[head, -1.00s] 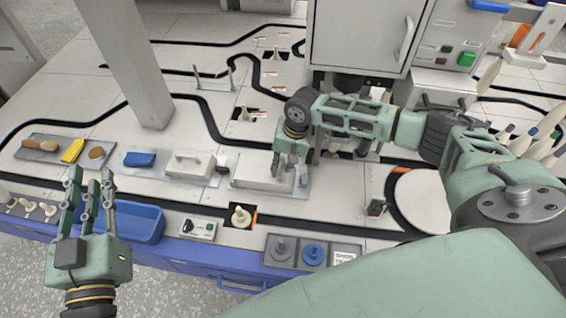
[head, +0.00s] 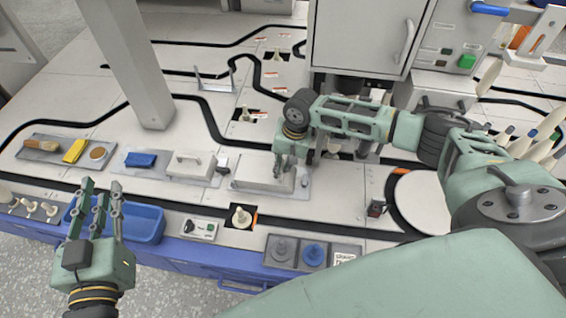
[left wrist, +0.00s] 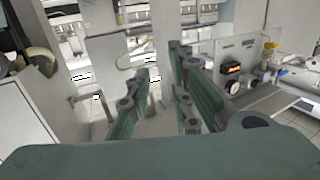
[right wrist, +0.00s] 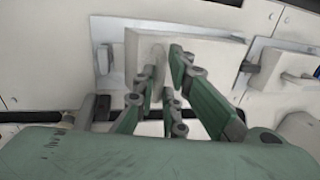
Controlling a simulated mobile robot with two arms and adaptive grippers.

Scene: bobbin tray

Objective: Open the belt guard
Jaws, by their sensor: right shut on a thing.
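The belt guard appears to be the pale, low box-shaped cover (head: 250,170) on a grey plate at the middle of the bench; it lies flat and looks closed. It also shows in the right wrist view (right wrist: 205,52). My right gripper (head: 284,172) is over its right part, fingers pointing down, shut on the guard's handle (right wrist: 157,58), which the fingers largely hide. My left gripper (head: 103,190) is open and empty above the bench's front left edge, away from the guard.
A similar cover with a handle (head: 190,165) stands just left of the guard. A blue bin (head: 145,222), a small switch box (head: 199,228) and a tray with round parts (head: 297,262) line the front edge. A grey post (head: 125,65) rises behind at left.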

